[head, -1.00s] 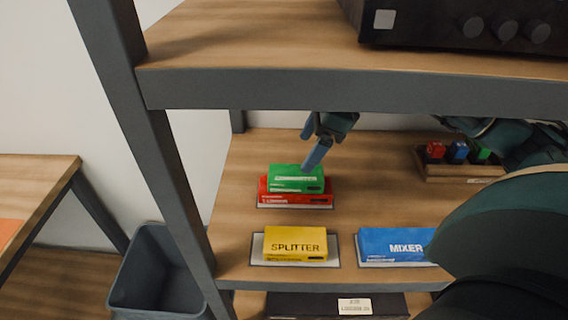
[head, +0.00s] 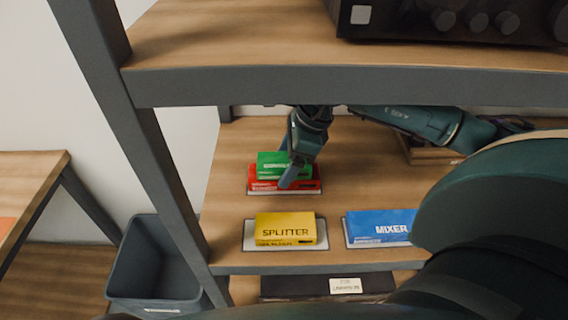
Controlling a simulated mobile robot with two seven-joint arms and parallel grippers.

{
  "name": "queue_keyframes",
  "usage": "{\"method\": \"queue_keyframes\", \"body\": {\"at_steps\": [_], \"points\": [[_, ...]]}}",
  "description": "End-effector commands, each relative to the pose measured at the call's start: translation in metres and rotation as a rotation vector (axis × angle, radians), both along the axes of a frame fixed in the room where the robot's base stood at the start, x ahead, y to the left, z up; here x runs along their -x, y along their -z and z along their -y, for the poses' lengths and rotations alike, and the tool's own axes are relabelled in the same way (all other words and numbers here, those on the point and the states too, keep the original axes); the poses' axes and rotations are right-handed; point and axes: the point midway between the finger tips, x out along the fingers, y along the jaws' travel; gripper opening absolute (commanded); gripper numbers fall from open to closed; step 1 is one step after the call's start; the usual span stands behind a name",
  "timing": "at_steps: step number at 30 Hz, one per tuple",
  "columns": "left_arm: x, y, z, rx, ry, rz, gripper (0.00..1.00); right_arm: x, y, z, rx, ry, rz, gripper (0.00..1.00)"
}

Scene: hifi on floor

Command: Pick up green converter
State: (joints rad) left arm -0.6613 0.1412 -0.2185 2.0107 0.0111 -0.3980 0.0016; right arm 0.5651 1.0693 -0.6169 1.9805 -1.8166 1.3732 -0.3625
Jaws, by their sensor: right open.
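The green converter (head: 270,165) is a small green box lying on top of a red box (head: 262,185) on the shelf, in the left part of the head view. My right gripper (head: 288,166) reaches in from the right, under the upper shelf. Its fingers are open and point down at the right end of the green box; one finger passes in front of the green and red boxes. Whether it touches them I cannot tell. The right end of the green box is partly hidden by the gripper. My left gripper is not in view.
A yellow splitter box (head: 286,228) and a blue mixer box (head: 380,227) lie on the same shelf in front. The upper shelf's grey edge (head: 350,86) runs above my right arm. A grey bin (head: 155,265) stands on the floor at left. A wooden holder (head: 425,152) is mostly hidden.

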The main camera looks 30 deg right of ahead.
Motion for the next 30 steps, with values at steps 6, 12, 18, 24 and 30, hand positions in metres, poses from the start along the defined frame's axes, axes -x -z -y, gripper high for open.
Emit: {"method": "queue_keyframes", "body": {"at_steps": [6,12,18,24,30], "points": [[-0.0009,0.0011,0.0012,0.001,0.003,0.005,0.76,0.0000,0.0013,0.0001,0.000,0.000,0.000,0.76],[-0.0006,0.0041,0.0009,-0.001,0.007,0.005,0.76,0.0000,0.0030,0.0000,0.000,0.000,0.000,0.76],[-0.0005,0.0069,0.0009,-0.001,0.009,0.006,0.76,0.0001,0.0047,0.0001,0.000,0.000,0.000,0.76],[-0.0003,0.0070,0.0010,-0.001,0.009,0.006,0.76,0.0002,0.0044,0.0001,0.000,0.000,0.000,0.76],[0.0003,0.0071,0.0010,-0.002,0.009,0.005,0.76,0.0001,0.0044,0.0001,0.000,0.000,0.000,0.71]]}}
